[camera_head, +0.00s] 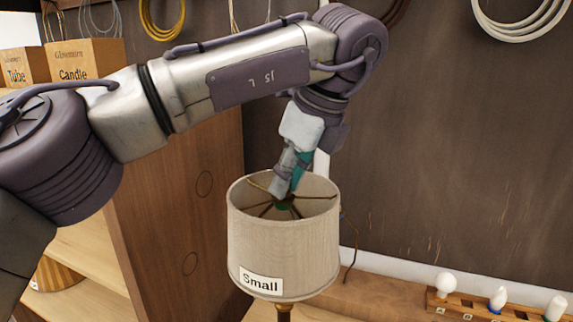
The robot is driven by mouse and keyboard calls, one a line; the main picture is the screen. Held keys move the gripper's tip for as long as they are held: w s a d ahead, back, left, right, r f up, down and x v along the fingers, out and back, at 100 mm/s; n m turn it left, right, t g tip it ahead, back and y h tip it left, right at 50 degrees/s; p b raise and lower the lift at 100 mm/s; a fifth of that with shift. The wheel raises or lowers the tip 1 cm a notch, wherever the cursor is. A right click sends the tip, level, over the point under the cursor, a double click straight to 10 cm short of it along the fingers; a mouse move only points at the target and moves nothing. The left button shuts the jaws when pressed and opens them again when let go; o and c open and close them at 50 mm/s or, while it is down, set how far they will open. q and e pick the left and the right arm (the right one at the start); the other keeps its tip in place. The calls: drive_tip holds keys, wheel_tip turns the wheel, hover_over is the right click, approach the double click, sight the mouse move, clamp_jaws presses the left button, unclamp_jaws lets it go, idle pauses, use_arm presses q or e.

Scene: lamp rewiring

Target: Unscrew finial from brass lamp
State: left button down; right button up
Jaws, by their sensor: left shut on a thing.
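A lamp stands at the centre with a beige fabric drum shade (285,250) labelled "Small". A short part of the brass lamp's stem (284,311) shows below the shade. Thin spokes inside the shade meet at its middle. My left gripper (284,199) points down into the shade's open top, with its fingertips at the hub where the spokes meet. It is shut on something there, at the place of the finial. The finial itself is hidden by the fingers. My right gripper is not in view.
Small boxes labelled "Tube" (22,66) and "Candle" (88,60) sit at upper left. Cable coils (162,18) hang on the dark wall. A wooden rack (485,307) with several bulbs stands at lower right. A wooden cabinet side (185,210) is left of the lamp.

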use_arm(q)
drive_tip(key=n, duration=0.1)
drive_tip(key=n+g+p, duration=0.1)
drive_tip(key=shift+w+d+r+n+y, duration=0.1)
drive_tip(key=shift+d+r+n+y, duration=0.1)
drive_tip(key=shift+n+y, duration=0.1)
drive_tip(key=shift+a+f, duration=0.1)
drive_tip(key=shift+f, duration=0.1)
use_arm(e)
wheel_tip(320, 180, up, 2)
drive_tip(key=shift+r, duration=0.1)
use_arm(q)
drive_tip(key=shift+n, duration=0.3)
drive_tip(key=n+g+p, duration=0.1)
drive_tip(key=n+p, duration=0.3)
drive_tip(key=r+n+g+p, duration=0.1)
drive_tip(key=n+p, duration=0.1)
drive_tip(key=shift+w+g, duration=0.25)
drive_tip(key=shift+g, duration=0.05)
drive_tip(key=shift+w+f+n+g+p, duration=0.1)
drive_tip(key=shift+f+n+g+p, duration=0.25)
drive_tip(key=shift+n, duration=0.55)
drive_tip(key=shift+f, duration=0.1)
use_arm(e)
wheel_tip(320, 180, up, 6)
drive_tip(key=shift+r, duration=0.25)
use_arm(q)
drive_tip(key=c, duration=0.9)
unclamp_jaws()
